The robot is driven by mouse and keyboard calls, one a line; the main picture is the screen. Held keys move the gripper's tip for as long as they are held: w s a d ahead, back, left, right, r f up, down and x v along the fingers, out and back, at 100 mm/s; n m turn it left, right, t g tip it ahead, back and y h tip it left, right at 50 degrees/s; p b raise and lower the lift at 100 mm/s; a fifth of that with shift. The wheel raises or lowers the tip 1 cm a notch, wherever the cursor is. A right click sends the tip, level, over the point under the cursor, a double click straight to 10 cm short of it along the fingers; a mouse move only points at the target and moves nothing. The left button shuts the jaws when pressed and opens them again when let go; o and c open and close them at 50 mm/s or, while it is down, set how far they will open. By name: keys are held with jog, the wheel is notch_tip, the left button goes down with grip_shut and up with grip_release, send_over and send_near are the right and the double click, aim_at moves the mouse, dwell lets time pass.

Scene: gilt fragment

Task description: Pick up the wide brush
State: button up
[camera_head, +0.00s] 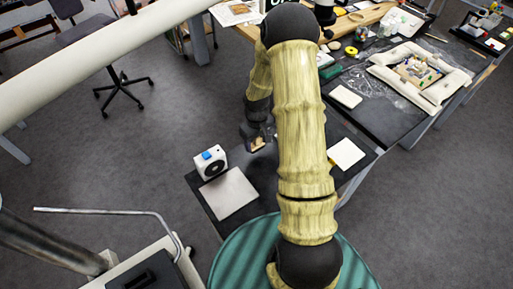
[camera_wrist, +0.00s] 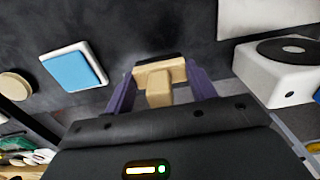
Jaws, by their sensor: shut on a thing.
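The wide brush (camera_wrist: 158,92) shows in the wrist view as a tan wooden piece with a dark edge at its far side. My gripper (camera_wrist: 160,88) has its two purple fingers on either side of the brush and is shut on it. In the head view my gripper (camera_head: 257,143) is low over the dark table, right of the white box, with a small tan bit of the brush showing. My arm hides much of that area. I cannot tell whether the brush touches the table.
A white box with a black disc (camera_head: 211,164) and a pale square plate (camera_head: 229,193) are left of my gripper. A blue-topped white square (camera_wrist: 74,68) and a round wooden piece (camera_wrist: 14,86) show in the wrist view. A framed padded tray (camera_head: 444,88) lies farther back right.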

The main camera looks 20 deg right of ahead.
notch_tip(320, 180, up, 6)
jog(key=shift+f+b, duration=0.2)
jog(key=shift+b, duration=0.25)
jog(key=shift+o, duration=1)
jog(key=shift+c, duration=0.5)
